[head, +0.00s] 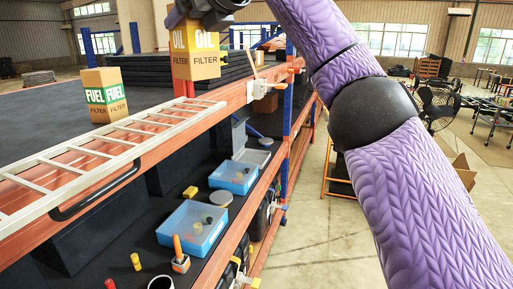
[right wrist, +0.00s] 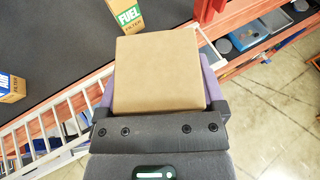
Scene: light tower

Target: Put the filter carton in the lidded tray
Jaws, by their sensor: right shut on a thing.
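A yellow-and-tan carton marked OIL FILTER (head: 195,66) hangs upright at the top of the head view, above the shelf's front edge. My right gripper (head: 203,13) is shut on it from above. In the right wrist view the carton's plain brown top (right wrist: 158,70) fills the space between the fingers. A FUEL FILTER carton (head: 104,95) stands on the upper shelf to its left. On the lower shelf are two blue trays, a nearer one (head: 193,243) and a farther one (head: 233,185). A grey tray-like thing (head: 252,158) with a raised panel stands behind them. My left gripper is not in view.
A silver ladder (head: 85,150) lies along the orange upper shelf edge. Another carton (right wrist: 10,88) shows at the left of the right wrist view. Small yellow and orange items and a round grey disc (head: 221,198) lie around the blue trays. Open floor is to the right.

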